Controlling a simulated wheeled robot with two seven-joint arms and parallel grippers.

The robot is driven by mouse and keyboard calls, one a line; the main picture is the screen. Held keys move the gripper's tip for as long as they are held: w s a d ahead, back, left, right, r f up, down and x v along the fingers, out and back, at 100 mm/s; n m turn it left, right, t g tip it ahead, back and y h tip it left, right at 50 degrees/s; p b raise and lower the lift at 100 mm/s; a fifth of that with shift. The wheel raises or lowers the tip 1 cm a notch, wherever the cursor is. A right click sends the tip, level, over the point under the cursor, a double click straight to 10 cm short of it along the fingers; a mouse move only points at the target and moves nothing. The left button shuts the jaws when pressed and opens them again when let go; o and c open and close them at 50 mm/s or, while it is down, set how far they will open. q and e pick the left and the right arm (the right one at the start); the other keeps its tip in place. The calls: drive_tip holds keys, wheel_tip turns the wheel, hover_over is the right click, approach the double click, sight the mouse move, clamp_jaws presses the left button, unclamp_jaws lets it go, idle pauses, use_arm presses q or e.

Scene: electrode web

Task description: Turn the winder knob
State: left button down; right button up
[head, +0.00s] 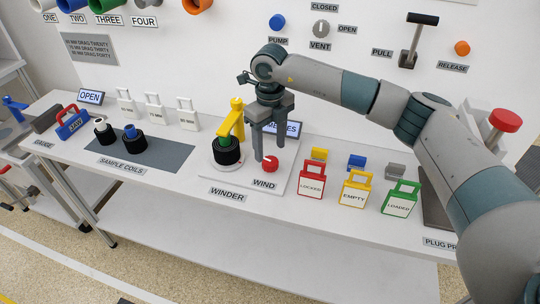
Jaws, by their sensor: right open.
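The winder is a white plate (206,186) on the bench with a black coil (227,155) and a yellow arm above it. The red winder knob (270,165) sits at the right of the plate, behind the "WIND" label (264,184). My right gripper (266,155) points down over the knob, its jaws open. One fingertip is at the knob's left edge; whether it touches, I cannot tell. My left gripper is not in view.
Red, yellow and green tags (311,184) stand right of the winder. Sample coils (134,147) sit on a grey mat to the left. A wall panel behind has a vent dial (321,29) and a pull lever (414,38). The bench's front strip is mostly clear.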

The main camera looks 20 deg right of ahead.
sight(270, 161)
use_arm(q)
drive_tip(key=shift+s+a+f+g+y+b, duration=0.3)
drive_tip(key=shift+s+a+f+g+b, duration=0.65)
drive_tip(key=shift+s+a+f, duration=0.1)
use_arm(e)
wheel_tip(270, 161, up, 13)
drive_tip(key=shift+f, duration=0.2)
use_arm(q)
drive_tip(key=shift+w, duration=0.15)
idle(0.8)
